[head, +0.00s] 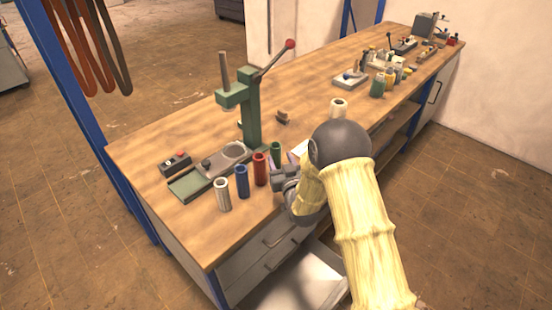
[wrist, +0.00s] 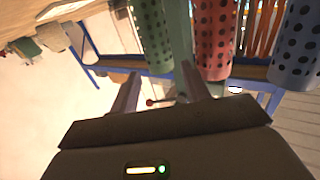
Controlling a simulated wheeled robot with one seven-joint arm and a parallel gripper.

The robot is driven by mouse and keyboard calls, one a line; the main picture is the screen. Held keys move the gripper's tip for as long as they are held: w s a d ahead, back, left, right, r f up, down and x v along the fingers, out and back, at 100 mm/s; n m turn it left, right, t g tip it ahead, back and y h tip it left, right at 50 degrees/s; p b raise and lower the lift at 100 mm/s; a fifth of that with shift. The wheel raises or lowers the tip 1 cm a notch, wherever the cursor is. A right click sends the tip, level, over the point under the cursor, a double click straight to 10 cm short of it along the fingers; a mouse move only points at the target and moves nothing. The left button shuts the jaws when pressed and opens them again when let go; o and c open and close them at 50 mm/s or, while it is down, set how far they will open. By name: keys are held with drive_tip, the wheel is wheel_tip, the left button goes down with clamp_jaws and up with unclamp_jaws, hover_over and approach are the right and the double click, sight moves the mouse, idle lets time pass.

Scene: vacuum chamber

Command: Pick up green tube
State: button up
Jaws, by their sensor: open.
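The green tube (head: 275,152) stands upright on the wooden bench at the far end of a short row of tubes. In the wrist view the green tube (wrist: 152,38), dotted with dark holes, shows at the top, roughly in line with the gap between my fingers. My gripper (head: 284,172) is close beside the green and red tubes, on their right. Its two fingers are apart in the wrist view (wrist: 158,82), with no tube held between them. Whether a finger touches a tube cannot be told.
The red tube (head: 260,169), blue tube (head: 242,181) and white tube (head: 222,194) stand close by in the row. A green press (head: 248,105) with a lever rises behind. A control box (head: 175,163) lies left. More items stand on the bench's far right.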

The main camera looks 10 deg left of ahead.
sight(277, 152)
drive_tip(key=shift+p+x, duration=0.7)
drive_tip(key=shift+x, duration=1.65)
drive_tip(key=c, duration=0.8)
